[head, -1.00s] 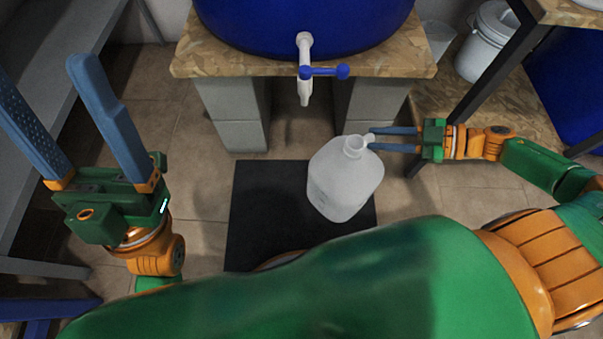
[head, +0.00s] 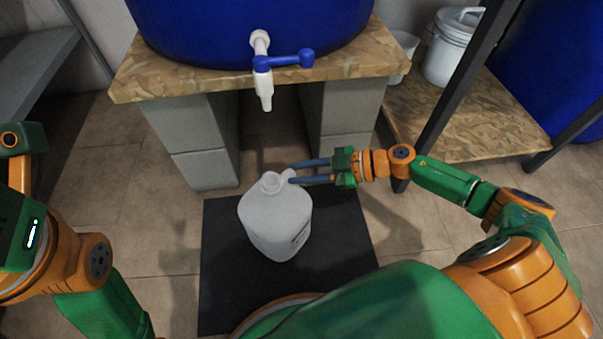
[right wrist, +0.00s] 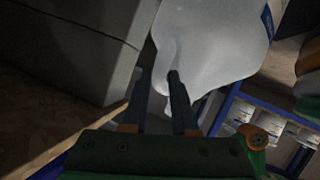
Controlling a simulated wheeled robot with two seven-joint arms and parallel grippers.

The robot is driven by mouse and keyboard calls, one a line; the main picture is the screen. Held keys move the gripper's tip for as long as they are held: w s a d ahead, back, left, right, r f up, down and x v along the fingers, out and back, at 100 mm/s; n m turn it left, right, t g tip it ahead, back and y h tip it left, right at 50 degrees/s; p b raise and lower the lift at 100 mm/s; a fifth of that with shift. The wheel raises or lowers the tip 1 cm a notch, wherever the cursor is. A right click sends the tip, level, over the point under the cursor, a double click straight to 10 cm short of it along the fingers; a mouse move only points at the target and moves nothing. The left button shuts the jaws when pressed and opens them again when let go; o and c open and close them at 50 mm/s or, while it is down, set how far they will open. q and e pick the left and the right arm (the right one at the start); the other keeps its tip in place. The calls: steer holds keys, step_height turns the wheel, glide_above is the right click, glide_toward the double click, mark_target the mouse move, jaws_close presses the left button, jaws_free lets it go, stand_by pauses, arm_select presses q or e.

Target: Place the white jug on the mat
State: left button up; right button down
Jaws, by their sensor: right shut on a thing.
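The white jug (head: 275,222) is upright over the black mat (head: 222,285) in the head view; I cannot tell whether its base touches the mat. My right gripper (head: 291,173) reaches in from the right and is shut on the jug near its neck, at the handle. In the right wrist view the jug (right wrist: 215,40) fills the top middle, with the right gripper's fingers (right wrist: 162,82) at its handle. My left gripper shows only in part at the left edge of the head view; its fingers are out of the frame.
A blue drum (head: 250,25) with a white tap (head: 265,85) and blue lever stands on a wooden board (head: 150,78) on grey blocks (head: 205,155), just behind the mat. A white bucket (head: 448,50) and a dark table leg (head: 460,90) are at the right.

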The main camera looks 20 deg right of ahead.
steer(key=shift+f, duration=0.1)
steer(key=c, duration=0.7)
jaws_free()
